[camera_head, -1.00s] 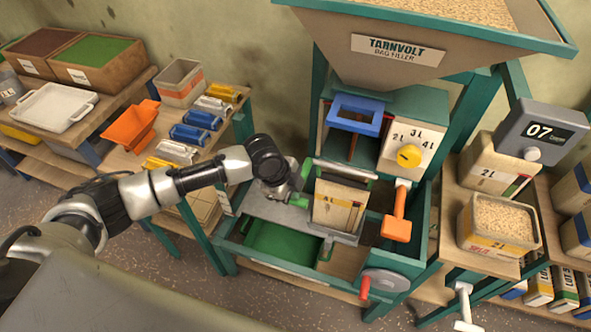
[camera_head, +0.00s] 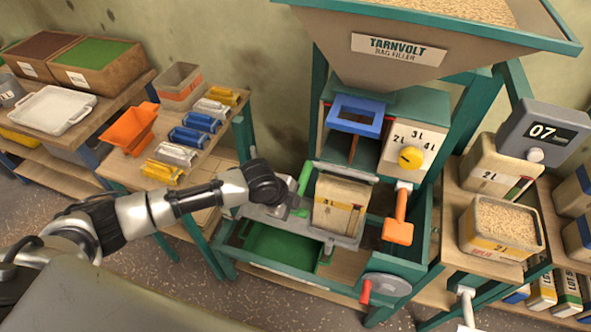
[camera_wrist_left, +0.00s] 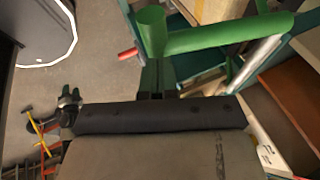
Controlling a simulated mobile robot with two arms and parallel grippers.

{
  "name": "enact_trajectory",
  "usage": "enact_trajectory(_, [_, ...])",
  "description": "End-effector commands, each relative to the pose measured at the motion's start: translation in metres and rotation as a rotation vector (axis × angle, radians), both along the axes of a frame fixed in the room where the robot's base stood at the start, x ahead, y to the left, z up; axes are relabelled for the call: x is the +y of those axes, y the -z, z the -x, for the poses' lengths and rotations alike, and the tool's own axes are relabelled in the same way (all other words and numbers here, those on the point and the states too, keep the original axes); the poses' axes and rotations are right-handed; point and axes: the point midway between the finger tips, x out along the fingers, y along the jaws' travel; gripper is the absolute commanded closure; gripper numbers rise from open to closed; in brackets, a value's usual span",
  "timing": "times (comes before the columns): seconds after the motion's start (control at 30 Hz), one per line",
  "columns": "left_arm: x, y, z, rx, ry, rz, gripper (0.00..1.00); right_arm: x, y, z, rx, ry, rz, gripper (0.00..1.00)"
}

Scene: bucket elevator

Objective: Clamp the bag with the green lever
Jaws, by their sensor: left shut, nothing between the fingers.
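The bag (camera_head: 340,205), tan with a yellow band, stands upright on the grey shelf of the bag filler. The green lever (camera_head: 304,178) sticks up at the bag's left side. In the left wrist view the green lever (camera_wrist_left: 230,36) crosses the top, with a rounded end (camera_wrist_left: 152,32) at its left. My left gripper (camera_head: 296,208) is beside the bag's left side, near the lever. In the wrist view its shut fingers (camera_wrist_left: 152,76) are just below the rounded end, with nothing between them. Whether they touch the lever is unclear. My right gripper is not in view.
A blue spout frame (camera_head: 356,115) hangs above the bag. An orange handle (camera_head: 398,218) and a grey wheel with a red grip (camera_head: 386,285) are to the right. A green tray (camera_head: 283,249) lies below. A side table with an orange funnel (camera_head: 128,127) stands left.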

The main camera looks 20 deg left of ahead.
Motion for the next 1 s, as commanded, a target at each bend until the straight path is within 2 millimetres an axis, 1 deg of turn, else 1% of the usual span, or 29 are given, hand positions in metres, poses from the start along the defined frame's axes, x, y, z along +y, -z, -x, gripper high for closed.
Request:
enact_trajectory(0.17, [-0.001, -0.007, 0.000, 0.000, 0.000, 0.000, 1.00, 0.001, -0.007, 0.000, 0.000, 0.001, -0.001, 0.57])
enact_trajectory(0.27, [-0.001, -0.018, 0.001, 0.000, -0.002, 0.001, 1.00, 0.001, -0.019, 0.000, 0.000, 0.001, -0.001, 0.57])
enact_trajectory(0.47, [-0.004, -0.048, 0.004, 0.000, -0.005, 0.000, 1.00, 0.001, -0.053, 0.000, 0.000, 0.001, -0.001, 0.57])
enact_trajectory(0.53, [0.001, -0.049, 0.009, -0.003, -0.004, 0.001, 1.00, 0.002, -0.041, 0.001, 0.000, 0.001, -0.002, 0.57])
enact_trajectory(0.6, [0.006, -0.061, 0.016, -0.004, -0.004, 0.000, 1.00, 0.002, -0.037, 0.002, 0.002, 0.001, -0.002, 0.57])
enact_trajectory(0.8, [0.018, -0.096, 0.034, -0.003, -0.004, 0.000, 1.00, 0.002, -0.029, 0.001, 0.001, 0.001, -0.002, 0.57])
enact_trajectory(1.0, [0.025, -0.118, 0.045, -0.002, -0.005, 0.000, 1.00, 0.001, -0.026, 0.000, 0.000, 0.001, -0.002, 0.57])
